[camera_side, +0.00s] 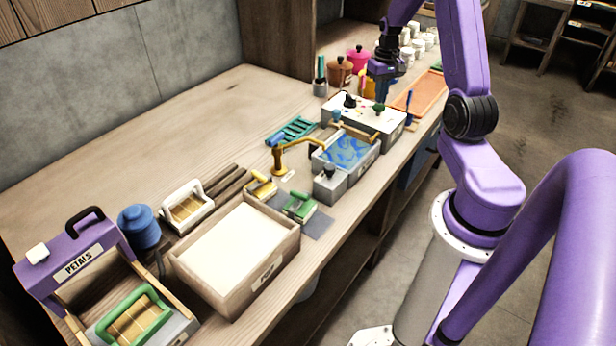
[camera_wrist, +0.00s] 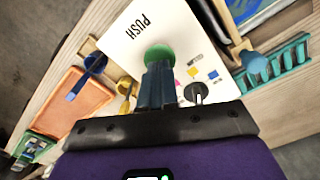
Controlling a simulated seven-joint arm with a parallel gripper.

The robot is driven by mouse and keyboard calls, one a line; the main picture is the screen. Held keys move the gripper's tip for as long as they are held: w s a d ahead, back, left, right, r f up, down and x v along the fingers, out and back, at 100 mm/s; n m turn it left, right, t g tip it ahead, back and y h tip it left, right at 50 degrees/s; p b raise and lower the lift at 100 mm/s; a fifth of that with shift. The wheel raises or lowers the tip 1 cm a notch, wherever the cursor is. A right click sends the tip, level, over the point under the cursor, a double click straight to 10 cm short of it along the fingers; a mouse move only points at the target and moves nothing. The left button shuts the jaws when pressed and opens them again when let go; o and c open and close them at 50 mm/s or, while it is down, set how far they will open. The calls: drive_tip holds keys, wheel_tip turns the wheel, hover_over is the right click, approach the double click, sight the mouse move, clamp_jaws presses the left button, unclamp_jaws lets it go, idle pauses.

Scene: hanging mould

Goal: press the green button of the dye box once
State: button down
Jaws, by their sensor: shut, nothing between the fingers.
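The dye box (camera_side: 392,122) is a pale box with a white top on the workbench; its white top also fills the middle of the wrist view (camera_wrist: 178,22). The round green button (camera_wrist: 159,53) stands on that top beside the word PUSH, and it shows as a dark green knob in the side view (camera_side: 379,107). My gripper (camera_wrist: 158,70) is shut and empty. Its fingertips overlap the near edge of the button in the wrist view. In the side view my gripper (camera_side: 381,98) is right above the button. I cannot tell whether they touch.
A black knob (camera_wrist: 197,92) stands on the same top, close to my fingers. A blue vat (camera_side: 348,150) and teal rack (camera_side: 291,131) are nearby. An orange tray (camera_side: 420,95) and coloured pots (camera_side: 339,71) stand beyond the box. A PULP bin (camera_side: 240,250) is nearer the camera.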

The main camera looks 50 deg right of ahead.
drive_tip(key=shift+f, duration=1.3)
drive_tip(key=shift+r, duration=0.85)
drive_tip(key=shift+r, duration=3)
